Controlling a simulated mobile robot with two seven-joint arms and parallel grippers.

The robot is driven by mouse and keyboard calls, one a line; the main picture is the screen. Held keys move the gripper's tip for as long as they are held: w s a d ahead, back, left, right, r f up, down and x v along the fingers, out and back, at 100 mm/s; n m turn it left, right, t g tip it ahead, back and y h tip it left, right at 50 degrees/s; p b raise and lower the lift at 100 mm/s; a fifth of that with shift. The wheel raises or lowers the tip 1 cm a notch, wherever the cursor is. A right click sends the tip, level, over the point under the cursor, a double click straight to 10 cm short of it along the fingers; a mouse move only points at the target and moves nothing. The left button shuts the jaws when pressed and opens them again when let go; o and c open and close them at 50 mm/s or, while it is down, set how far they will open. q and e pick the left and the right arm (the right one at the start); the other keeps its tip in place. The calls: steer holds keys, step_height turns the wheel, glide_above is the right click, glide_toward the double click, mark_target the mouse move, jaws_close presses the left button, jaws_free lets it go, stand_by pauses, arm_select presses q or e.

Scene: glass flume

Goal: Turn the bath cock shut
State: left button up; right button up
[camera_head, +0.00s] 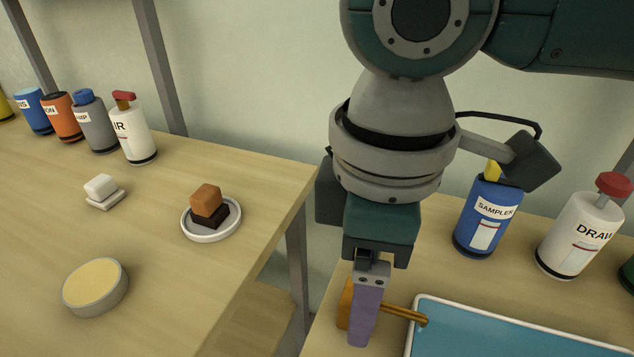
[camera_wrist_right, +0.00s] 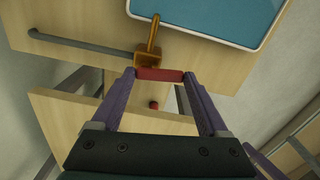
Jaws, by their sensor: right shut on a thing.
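The bath cock is brass, with a block-shaped body (camera_wrist_right: 150,58) and a spout that reaches over the rim of the bath. In the head view its spout (camera_head: 405,314) points right to the bath (camera_head: 414,325), a blue basin with a white rim that also shows in the wrist view (camera_wrist_right: 262,40). A red handle (camera_wrist_right: 160,75) sits at the near side of the body, crosswise between the purple fingertips. My right gripper (camera_head: 362,335) points down at the table edge and is shut on this handle. In the head view the gripper hides the handle.
A blue bottle (camera_head: 478,222) and a white bottle (camera_head: 577,240) stand behind the bath. The left table holds several more bottles, a white block (camera_head: 101,188), a plate (camera_head: 193,232) with stacked blocks and a round tin (camera_head: 120,297). A gap separates the tables.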

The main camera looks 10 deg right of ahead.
steer(key=shift+s+d+r+n+p, duration=0.1)
steer(key=shift+r+n+p, duration=0.15)
steer(key=shift+n+p, duration=0.8)
steer(key=shift+d+n+p, duration=0.15)
steer(key=shift+n+p, duration=0.5)
steer(key=shift+p, duration=0.3)
steer(key=n+p, duration=0.2)
steer(key=n, duration=0.1)
steer(key=shift+d+n, duration=0.3)
steer(key=n+p, duration=0.1)
steer(key=n, duration=0.3)
steer(key=shift+d+f+n+p, duration=0.15)
steer(key=shift+d+n+p, duration=0.15)
steer(key=shift+d+p, duration=0.1)
steer(key=n, duration=0.3)
steer(key=shift+w+d, duration=0.15)
steer(key=shift+w, duration=0.2)
steer(key=shift+w+n, duration=0.1)
steer(key=shift+n, duration=0.6)
steer(key=o, duration=1.2)
steer(key=shift+d+f, duration=0.1)
steer(key=shift+o, duration=0.2)
